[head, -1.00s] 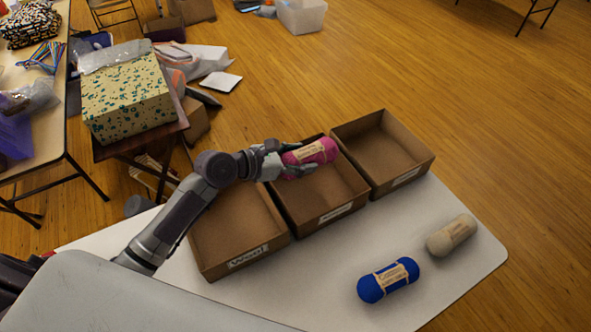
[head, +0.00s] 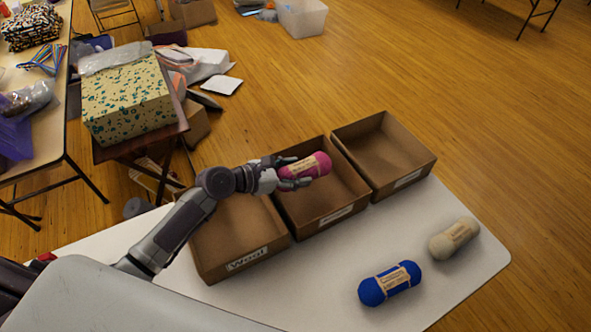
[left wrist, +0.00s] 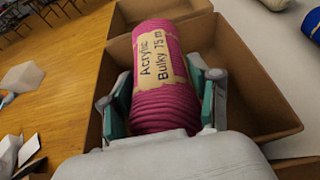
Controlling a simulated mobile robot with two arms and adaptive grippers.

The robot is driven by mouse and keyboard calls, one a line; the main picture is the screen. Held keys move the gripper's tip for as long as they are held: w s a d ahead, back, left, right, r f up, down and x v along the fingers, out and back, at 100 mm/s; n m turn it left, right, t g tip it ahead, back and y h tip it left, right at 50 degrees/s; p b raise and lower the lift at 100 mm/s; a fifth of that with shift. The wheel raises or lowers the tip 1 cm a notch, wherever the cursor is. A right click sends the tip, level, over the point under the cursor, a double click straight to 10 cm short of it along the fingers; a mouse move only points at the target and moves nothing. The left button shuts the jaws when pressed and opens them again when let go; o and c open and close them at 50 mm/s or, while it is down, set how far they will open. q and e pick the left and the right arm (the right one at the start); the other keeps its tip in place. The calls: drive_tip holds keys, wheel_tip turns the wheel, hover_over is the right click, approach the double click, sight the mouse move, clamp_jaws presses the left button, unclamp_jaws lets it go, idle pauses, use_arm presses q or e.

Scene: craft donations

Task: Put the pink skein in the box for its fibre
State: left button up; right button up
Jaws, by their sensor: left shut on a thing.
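The pink skein (head: 318,164) is held in my left gripper (head: 290,174), above the middle box. In the left wrist view, the skein (left wrist: 165,100) lies between the two fingers (left wrist: 166,102), and its label reads "Acrylic Bulky 75 m". Three open cardboard boxes stand in a row on the table. The left box (head: 225,222) has a label reading "Wool". The middle box (head: 338,192) and the right box (head: 385,150) have labels too small to read. All three boxes look empty inside where visible. My right gripper is not in view.
A blue skein (head: 390,284) and a beige skein (head: 453,239) lie on the white table (head: 330,295) in front of the boxes. A patterned box (head: 126,104) stands on a small stand behind left.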

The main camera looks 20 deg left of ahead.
use_arm(q)
drive_tip(key=shift+f, duration=0.25)
drive_tip(key=o, duration=1.2)
drive_tip(key=shift+c, duration=0.2)
drive_tip(key=shift+r, duration=0.1)
